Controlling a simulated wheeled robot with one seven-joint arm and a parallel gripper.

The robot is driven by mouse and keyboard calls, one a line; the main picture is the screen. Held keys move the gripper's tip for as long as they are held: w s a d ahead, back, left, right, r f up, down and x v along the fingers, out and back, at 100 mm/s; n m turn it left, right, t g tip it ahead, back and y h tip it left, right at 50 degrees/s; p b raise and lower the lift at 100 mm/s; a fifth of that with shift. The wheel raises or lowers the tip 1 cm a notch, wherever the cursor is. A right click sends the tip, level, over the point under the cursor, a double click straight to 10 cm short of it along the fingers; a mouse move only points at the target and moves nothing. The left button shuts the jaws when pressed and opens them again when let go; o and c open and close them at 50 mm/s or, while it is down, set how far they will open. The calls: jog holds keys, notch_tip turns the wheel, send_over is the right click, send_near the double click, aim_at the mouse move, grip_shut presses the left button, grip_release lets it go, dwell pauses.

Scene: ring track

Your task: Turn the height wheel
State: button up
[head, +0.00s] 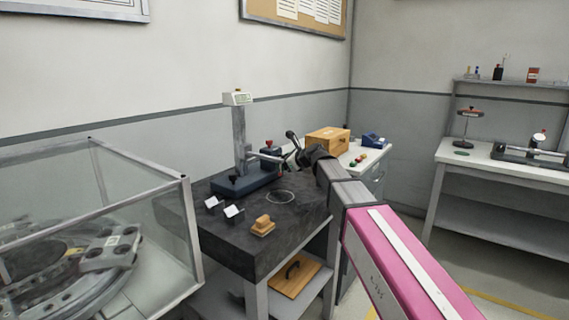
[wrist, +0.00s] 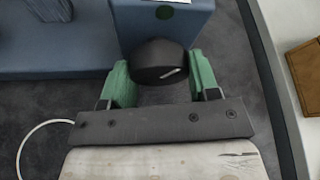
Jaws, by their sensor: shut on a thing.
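The height gauge stands on the dark stone table (head: 255,235), with a grey upright column (head: 239,140), a white display (head: 237,98) on top and a blue base (head: 235,185). In the wrist view the black height wheel (wrist: 160,58) with a short white mark sits at the end of a blue block (wrist: 160,20). My gripper (wrist: 160,76) has its two green pads on either side of the wheel and is shut on it. In the head view my gripper (head: 290,158) is right of the column, small and partly hidden, and I cannot make out the wheel there.
Two small white cards (head: 232,211) and a wooden block (head: 263,226) lie on the stone table. A wooden box (head: 327,141) stands behind my arm. A clear-walled enclosure (head: 135,215) is on the left. A white workbench (head: 500,165) is far right. A pale cable (wrist: 35,132) curves beside my gripper.

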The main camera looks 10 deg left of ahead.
jog(key=n+t, duration=0.2)
jog(key=n, duration=0.1)
dwell(0.4)
jog(key=shift+n, duration=0.3)
jog(key=o, duration=0.9)
jog(key=shift+s, duration=0.1)
jog(key=v, duration=1)
jog(key=shift+s+d+r, duration=0.15)
jog(key=shift+s+d, duration=0.05)
jog(key=shift+s, duration=0.15)
